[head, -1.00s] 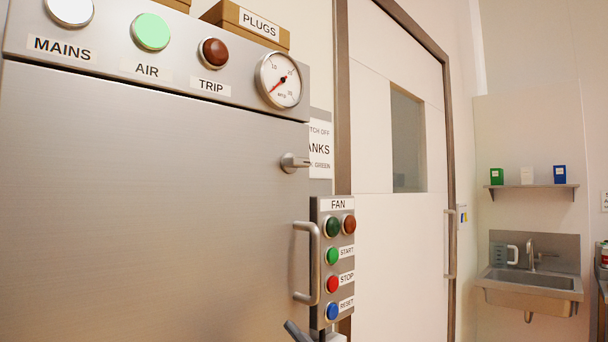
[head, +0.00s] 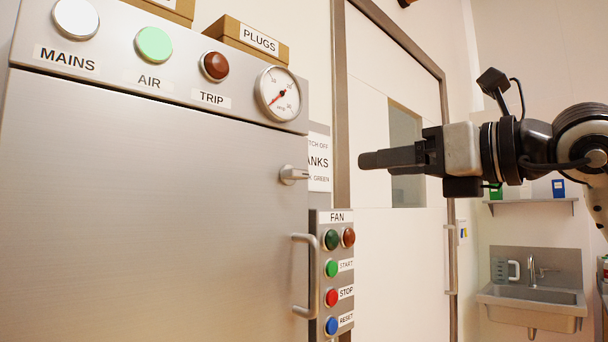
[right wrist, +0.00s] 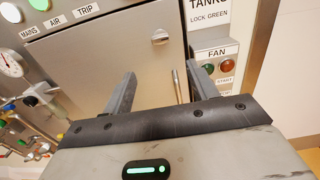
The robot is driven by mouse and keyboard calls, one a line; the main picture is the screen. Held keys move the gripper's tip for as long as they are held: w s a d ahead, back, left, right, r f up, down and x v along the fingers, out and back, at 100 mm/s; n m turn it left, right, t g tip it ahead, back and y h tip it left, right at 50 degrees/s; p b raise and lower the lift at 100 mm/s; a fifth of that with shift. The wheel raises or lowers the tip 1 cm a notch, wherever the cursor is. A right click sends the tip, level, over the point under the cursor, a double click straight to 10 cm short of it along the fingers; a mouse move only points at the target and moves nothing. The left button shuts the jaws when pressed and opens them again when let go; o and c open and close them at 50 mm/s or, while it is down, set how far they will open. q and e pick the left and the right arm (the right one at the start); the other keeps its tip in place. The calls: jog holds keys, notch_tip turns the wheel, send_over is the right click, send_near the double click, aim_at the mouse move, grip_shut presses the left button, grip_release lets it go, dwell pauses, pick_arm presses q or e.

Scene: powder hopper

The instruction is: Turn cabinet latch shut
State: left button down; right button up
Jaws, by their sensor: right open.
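The cabinet latch (head: 293,175) is a small metal knob with a short lever, near the upper right edge of the steel cabinet door (head: 150,210). Its lever lies level, pointing right. It also shows in the right wrist view, where the latch (right wrist: 160,37) is beyond the fingers. My right gripper (head: 362,160) comes in from the right in the head view, its fingertips a little right of the latch and apart from it. In the right wrist view the right gripper (right wrist: 160,88) has its two fingers spread with nothing between them. My left gripper is not in view.
A vertical bar handle (head: 310,275) stands out below the latch. Beside it is the FAN button panel (head: 338,290). A gauge (head: 279,93) is above. A framed door (head: 390,250) and a sink (head: 532,300) are further right.

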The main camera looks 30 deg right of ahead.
aim_at(301, 174)
jog(key=p+x, duration=0.4)
jog(key=x, duration=1)
jog(key=shift+w+a+r+p, duration=0.1)
jog(key=shift+w+a+p, duration=0.05)
jog(key=shift+w+p, duration=0.25)
jog(key=shift+w+a, duration=0.15)
jog(key=shift+w, duration=0.35)
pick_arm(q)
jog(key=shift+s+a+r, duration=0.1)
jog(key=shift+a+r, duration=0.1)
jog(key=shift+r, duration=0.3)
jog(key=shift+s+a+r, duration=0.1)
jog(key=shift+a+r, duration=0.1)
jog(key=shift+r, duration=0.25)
pick_arm(e)
jog(key=c, duration=1)
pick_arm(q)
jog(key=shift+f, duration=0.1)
